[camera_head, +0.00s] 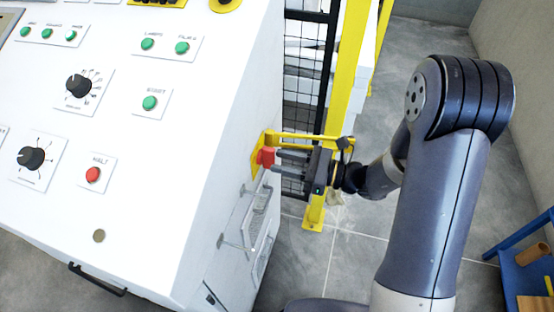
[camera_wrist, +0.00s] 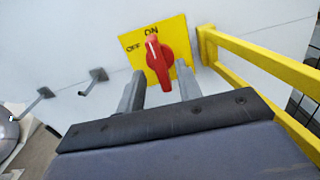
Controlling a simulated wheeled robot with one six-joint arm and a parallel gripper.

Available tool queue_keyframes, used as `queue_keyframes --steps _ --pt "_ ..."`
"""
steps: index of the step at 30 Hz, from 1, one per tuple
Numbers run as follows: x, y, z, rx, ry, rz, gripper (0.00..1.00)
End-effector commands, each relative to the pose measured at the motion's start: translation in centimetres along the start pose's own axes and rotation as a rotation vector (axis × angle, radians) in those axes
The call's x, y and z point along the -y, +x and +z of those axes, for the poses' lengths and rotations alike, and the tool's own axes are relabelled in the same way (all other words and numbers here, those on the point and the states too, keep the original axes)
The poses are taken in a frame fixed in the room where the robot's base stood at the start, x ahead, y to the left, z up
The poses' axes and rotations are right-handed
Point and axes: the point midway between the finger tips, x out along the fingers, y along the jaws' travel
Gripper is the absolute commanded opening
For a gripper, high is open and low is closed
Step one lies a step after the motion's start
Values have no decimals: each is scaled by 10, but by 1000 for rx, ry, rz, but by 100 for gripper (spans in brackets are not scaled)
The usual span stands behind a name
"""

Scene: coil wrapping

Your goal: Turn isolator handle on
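The red isolator handle (camera_wrist: 158,60) sits on a yellow plate (camera_wrist: 133,41) marked ON at the top and OFF at the left. The handle's white mark points up, slightly left, towards ON. My gripper (camera_wrist: 160,88) is open in the wrist view, with one finger on each side of the handle's lower end; I cannot tell whether they touch it. In the head view the red handle (camera_head: 265,157) is on the side of the white cabinet, with my gripper (camera_head: 276,160) right at it.
A yellow guard rail (camera_wrist: 265,62) runs close to the right of the plate. Metal hooks (camera_wrist: 95,78) stick out of the cabinet to the left. In the head view, the white control cabinet (camera_head: 190,120) fills the left, and a blue table (camera_head: 520,275) stands at the lower right.

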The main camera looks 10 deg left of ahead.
Motion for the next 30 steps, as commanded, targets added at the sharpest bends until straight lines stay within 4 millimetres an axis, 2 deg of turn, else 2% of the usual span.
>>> queue_keyframes --steps 3,9,15,21,30 --pt "2 -23 -1 1 0 -7 34" --pt "1 -57 -1 0 1 -6 34" --pt "1 -78 -1 0 1 -4 34" --pt "0 -84 0 0 1 -1 34" --pt "0 -83 0 0 1 0 34"
